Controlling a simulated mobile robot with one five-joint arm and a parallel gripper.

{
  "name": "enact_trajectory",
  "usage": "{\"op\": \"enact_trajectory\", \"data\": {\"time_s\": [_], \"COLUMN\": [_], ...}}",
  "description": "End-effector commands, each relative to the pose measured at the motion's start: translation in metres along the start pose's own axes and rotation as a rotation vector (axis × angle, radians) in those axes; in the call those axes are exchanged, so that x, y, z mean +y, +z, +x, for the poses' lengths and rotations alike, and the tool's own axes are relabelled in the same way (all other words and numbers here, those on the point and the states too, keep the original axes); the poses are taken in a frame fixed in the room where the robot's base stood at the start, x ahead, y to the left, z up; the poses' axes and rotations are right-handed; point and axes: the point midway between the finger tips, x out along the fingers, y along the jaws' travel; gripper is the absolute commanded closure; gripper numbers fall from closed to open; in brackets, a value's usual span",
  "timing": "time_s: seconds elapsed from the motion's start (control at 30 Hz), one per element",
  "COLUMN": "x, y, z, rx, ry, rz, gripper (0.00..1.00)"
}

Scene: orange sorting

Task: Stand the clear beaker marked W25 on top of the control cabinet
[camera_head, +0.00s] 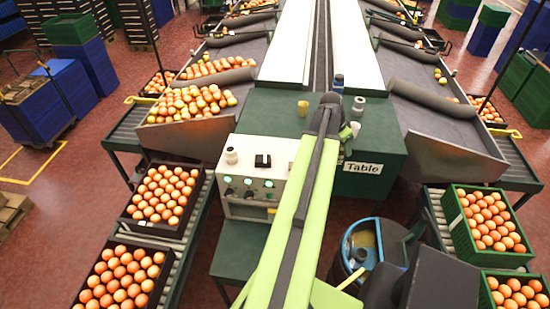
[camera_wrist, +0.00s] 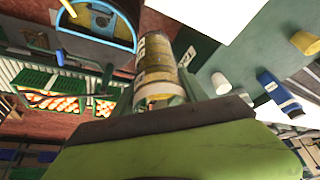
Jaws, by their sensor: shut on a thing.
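My gripper (camera_wrist: 158,92) is shut on a clear beaker (camera_wrist: 157,68) with yellowish tones and pale bands with dark marks. The marks are too small to read, so I cannot confirm W25. In the head view my gripper (camera_head: 350,130) is at the front part of the green table top, right of the control cabinet; my arm hides part of the grip. The control cabinet (camera_head: 284,151) is pale, with knobs and green lights on its front.
A white knob-like item (camera_head: 231,155) and a black box (camera_head: 262,160) sit on the cabinet. A yellow cup (camera_head: 303,108), a blue bottle (camera_head: 338,83) and a pale jar (camera_head: 358,105) stand on the green table (camera_head: 385,145). A blue drum (camera_head: 360,245) stands in front.

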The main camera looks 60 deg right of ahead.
Motion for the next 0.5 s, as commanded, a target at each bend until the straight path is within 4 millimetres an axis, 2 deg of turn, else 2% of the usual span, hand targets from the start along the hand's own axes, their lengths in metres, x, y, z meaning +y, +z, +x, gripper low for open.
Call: {"op": "enact_trajectory", "data": {"time_s": [0.13,0.3,0.5], "x": [-0.015,-0.056,-0.092], "y": [0.008,0.030,0.051], "z": [0.016,0.040,0.054], "rx": [0.000,0.000,0.001], "ry": [0.002,0.005,0.007], "rz": [0.006,0.012,0.017], "gripper": [1.00,1.00,1.00]}}
